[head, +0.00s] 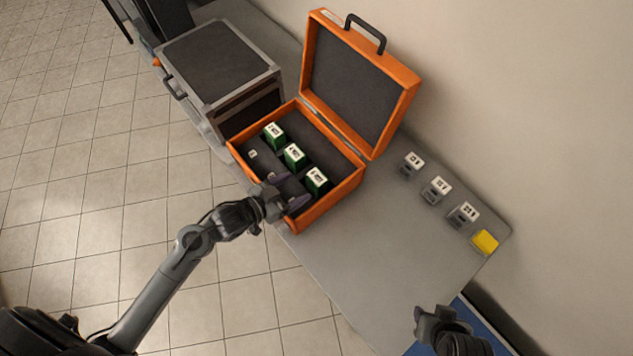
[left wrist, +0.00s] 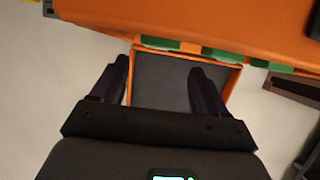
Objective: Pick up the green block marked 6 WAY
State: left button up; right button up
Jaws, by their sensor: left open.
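Three green blocks with white printed tops stand in a row in the open orange case (head: 322,212): one at the back (head: 274,136), one in the middle (head: 294,157) and one at the front (head: 317,181). The print is too small to tell which reads 6 WAY. My left gripper (head: 291,191) is open and empty at the case's near left edge, close to the front block. In the left wrist view its fingers (left wrist: 160,72) are apart, with green blocks partly showing beside the orange case wall. My right gripper (head: 440,314) is at the bottom right, away from the case; its jaws are unclear.
The case's raised lid (head: 408,78) stands behind the blocks. A dark case with metal edges (head: 222,65) is to the left. Several small grey blocks with white tops (head: 437,188) and a yellow block (head: 485,242) line the table's right edge. The grey table (head: 375,260) is clear in front.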

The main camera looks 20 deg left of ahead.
aim_at(316, 177)
pick_arm(q)
jog(key=shift+x, duration=3.5)
jog(key=shift+s+f, duration=0.1)
grip_shut()
